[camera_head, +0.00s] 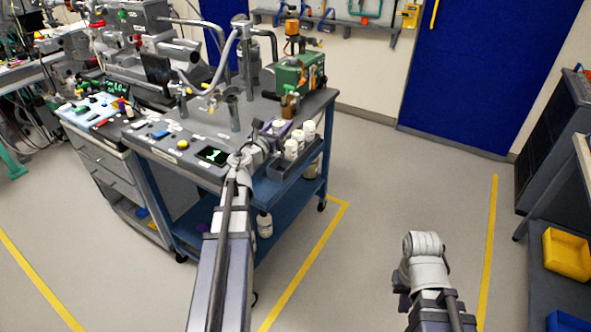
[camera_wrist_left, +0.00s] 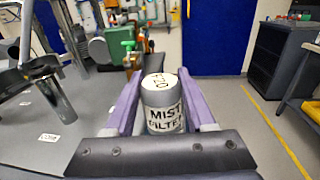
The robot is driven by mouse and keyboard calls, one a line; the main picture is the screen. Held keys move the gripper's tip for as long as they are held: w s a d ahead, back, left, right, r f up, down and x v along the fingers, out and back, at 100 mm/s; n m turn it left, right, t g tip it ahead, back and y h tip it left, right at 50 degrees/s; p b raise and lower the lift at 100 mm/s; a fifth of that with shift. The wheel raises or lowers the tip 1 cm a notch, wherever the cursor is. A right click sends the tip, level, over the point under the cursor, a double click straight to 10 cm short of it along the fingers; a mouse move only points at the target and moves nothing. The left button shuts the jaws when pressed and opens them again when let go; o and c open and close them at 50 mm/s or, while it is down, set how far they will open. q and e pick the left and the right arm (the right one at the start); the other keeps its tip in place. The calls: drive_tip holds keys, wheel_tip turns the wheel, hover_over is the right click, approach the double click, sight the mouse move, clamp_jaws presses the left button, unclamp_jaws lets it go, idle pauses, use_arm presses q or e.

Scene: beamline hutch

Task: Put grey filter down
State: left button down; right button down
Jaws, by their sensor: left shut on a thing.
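The grey filter (camera_wrist_left: 162,102) is a grey cylinder with a pale round top and a white label reading "MIST FILTER". It stands about upright between the purple fingers of my left gripper (camera_wrist_left: 158,112), which is shut on it. In the head view my left gripper (camera_head: 277,128) is over the right front part of the cart's dark top (camera_head: 190,133), close to several white bottles. The filter is too small there to make out clearly. I cannot tell whether its base touches the surface. My right arm is low at the right, and its gripper does not show.
White bottles (camera_head: 291,150) stand in a blue-grey tray (camera_head: 276,191) on the cart's right side. A green pump unit (camera_head: 298,74) is at the back right of the top, and a metal cylinder (camera_head: 232,110) stands left of the gripper. Floor to the right is clear.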

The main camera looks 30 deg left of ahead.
sight(280, 152)
use_arm(q)
drive_tip(key=shift+f, duration=0.35)
wheel_tip(280, 152, down, 10)
drive_tip(key=b, duration=1)
drive_tip(key=shift+r, duration=0.15)
drive_tip(key=c, duration=0.7)
unclamp_jaws()
drive_tip(key=shift+f, duration=0.2)
drive_tip(key=o, duration=0.5)
drive_tip(key=shift+c, duration=0.2)
drive_tip(key=shift+r, duration=0.1)
